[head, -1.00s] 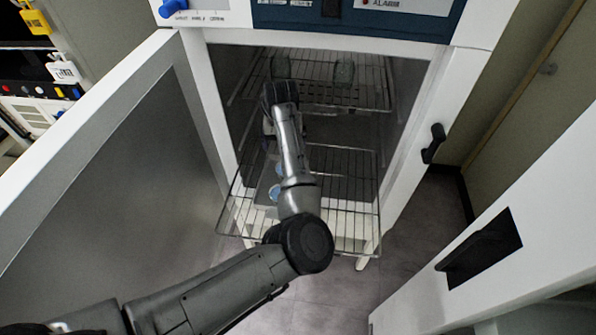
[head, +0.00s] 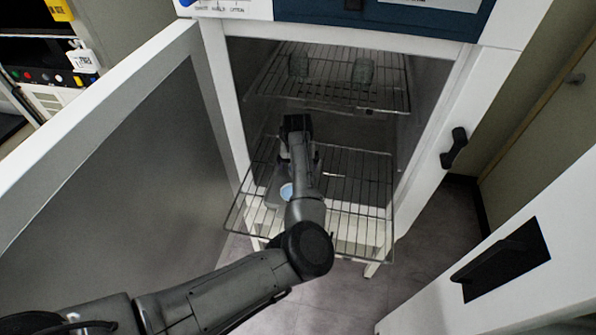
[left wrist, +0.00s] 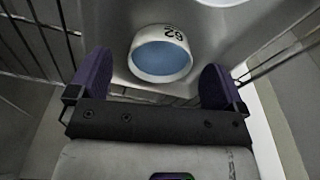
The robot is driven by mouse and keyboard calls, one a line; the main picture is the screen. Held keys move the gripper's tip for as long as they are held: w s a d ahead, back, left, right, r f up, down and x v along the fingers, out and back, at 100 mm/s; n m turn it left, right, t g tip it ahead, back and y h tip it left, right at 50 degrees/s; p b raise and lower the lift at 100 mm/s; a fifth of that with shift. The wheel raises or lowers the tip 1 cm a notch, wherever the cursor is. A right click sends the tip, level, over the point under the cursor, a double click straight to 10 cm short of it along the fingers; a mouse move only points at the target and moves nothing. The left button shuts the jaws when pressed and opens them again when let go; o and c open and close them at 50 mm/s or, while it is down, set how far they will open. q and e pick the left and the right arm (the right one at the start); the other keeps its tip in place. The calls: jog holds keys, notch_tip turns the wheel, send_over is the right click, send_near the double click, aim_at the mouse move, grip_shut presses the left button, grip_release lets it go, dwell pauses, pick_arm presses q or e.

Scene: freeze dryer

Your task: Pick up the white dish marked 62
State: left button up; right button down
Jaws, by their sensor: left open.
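In the left wrist view the white dish marked 62 (left wrist: 161,54) has a round rim and pale blue contents. It stands on a grey tray (left wrist: 118,40). My left gripper (left wrist: 158,85) is open, with its two purple fingers on either side of the near space in front of the dish, and nothing is between the fingertips that I can see as held. In the head view my left arm reaches over the pulled-out lower wire rack, and my left gripper (head: 297,150) is mostly hidden by the arm. My right gripper is not in view.
A second white dish (left wrist: 222,2) shows at the top edge of the wrist view. The lower wire rack (head: 355,190) sticks out of the open cabinet. An upper rack (head: 330,80) holds two glass vessels (head: 362,72). The open door (head: 110,160) stands left.

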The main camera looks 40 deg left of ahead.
pick_arm(q)
jog(key=shift+f, duration=0.65)
jog(key=c, duration=1)
jog(key=shift+r, duration=0.1)
